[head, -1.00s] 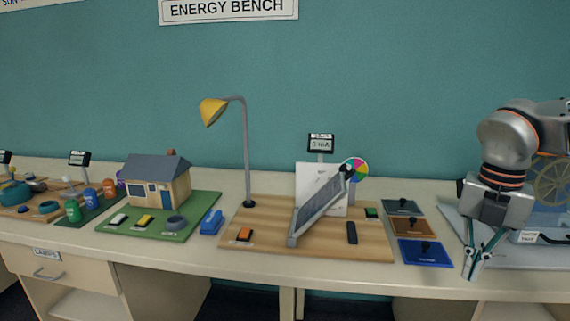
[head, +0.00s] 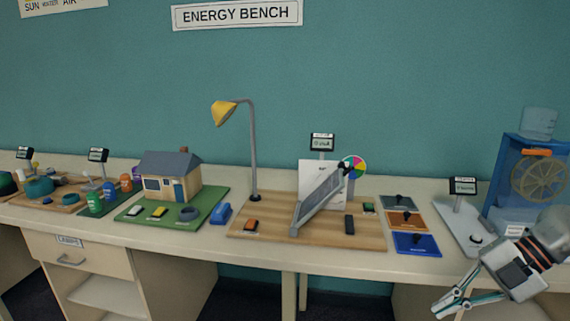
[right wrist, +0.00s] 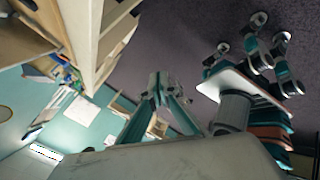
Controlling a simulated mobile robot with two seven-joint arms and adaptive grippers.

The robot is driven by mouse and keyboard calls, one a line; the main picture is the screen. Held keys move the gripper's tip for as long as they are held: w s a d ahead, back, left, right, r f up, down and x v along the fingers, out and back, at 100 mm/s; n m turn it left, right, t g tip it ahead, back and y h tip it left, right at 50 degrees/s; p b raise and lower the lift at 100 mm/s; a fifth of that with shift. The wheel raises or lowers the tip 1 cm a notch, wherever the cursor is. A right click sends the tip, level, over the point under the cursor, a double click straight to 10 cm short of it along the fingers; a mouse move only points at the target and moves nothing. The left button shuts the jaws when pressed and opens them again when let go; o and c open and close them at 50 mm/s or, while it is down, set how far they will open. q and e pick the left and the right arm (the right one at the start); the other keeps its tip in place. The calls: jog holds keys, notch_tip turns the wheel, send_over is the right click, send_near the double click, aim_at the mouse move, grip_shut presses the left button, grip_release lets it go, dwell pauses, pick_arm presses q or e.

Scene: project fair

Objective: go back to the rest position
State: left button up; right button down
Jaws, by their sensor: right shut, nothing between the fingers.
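My right gripper (head: 447,309) is at the lower right of the head view, in front of the bench's front edge. Its fingers are closed together and hold nothing. In the right wrist view the gripper's fingers (right wrist: 158,90) meet at the tips, with nothing between them. My left gripper does not show in the head view.
The long bench (head: 330,261) carries a wooden board (head: 270,232) with a yellow lamp (head: 224,112) and a tilted panel (head: 318,200). A model house (head: 170,178) stands left. A blue wheel stand (head: 500,190) is at the right, behind my right arm.

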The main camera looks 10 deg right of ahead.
jog(key=s+a+f+m+t+h+p, duration=0.1)
jog(key=s+a+f+m+t+p, duration=0.1)
jog(key=f+m+t, duration=0.55)
jog(key=s+a+f+m+t+h+p, duration=0.15)
jog(key=f+m+t, duration=0.25)
jog(key=f+m, duration=0.55)
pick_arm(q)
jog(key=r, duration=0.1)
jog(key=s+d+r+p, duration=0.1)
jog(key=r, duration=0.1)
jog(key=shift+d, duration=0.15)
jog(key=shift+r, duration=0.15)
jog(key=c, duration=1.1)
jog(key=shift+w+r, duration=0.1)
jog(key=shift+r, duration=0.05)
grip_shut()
pick_arm(e)
jog(key=s+a+f+m+g+h, duration=0.3)
jog(key=s+a+f+m, duration=0.1)
jog(key=s+a+f, duration=0.6)
jog(key=a+f, duration=0.2)
jog(key=a, duration=0.1)
jog(key=shift+a+f, duration=0.35)
jog(key=shift+f, duration=0.05)
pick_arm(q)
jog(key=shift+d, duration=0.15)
pick_arm(e)
jog(key=shift+s+d+g, duration=0.1)
jog(key=shift+s+g, duration=0.05)
jog(key=shift+g, duration=0.1)
